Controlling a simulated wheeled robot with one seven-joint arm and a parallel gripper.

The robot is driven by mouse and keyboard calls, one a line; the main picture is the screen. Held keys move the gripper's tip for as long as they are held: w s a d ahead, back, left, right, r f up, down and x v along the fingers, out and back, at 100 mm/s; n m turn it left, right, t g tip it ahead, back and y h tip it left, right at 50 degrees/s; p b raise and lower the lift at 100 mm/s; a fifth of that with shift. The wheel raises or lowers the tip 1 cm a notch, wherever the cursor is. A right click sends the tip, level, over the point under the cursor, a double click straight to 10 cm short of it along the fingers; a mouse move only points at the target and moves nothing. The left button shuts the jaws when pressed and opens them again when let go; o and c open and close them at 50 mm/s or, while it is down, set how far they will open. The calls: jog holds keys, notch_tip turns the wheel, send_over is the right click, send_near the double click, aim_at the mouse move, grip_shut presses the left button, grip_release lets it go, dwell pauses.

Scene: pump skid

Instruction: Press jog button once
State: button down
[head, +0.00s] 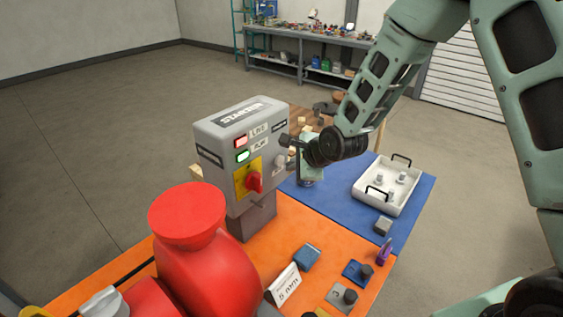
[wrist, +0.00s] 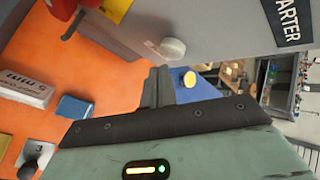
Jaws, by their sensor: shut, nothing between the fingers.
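The grey starter box (head: 215,140) stands on a post on the orange table surface. Its face carries a red lamp, a green lamp, a red rotary switch (head: 254,182) on a yellow plate, and a pale grey round button (head: 280,161) at the right. That button, apparently the jog button, shows in the wrist view (wrist: 173,48) as a round knob standing out from the face. My gripper (head: 288,142) is shut and empty, its tips close to the box face by the button. In the wrist view the fingertips (wrist: 160,70) sit just below the button; contact cannot be told.
A large red rounded body (head: 205,260) stands in front of the box. A white tray (head: 376,204) with small parts lies on the blue mat (head: 335,205) at right. Small blocks and a sign (head: 284,284) lie on the orange surface (head: 268,255).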

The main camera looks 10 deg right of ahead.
jog(key=s+d, duration=0.1)
jog(key=s, duration=0.1)
jog(key=s+d, duration=0.2)
dwell(0.6)
dwell(0.5)
jog(key=s+a+r+n+g+b, duration=0.1)
jog(key=s+a+n+g+b, duration=0.1)
jog(key=s+a+n, duration=0.3)
jog(key=s+a+n+g+b, duration=0.2)
jog(key=s+n, duration=0.5)
jog(key=s+r+n+g+h+b, duration=0.2)
jog(key=s+n+g+h+b, duration=0.1)
jog(key=s+n, duration=1.1)
jog(key=s+g+b, duration=0.1)
jog(key=s, duration=0.4)
jog(key=shift+s+a+r, duration=0.15)
jog(key=shift+s, duration=0.15)
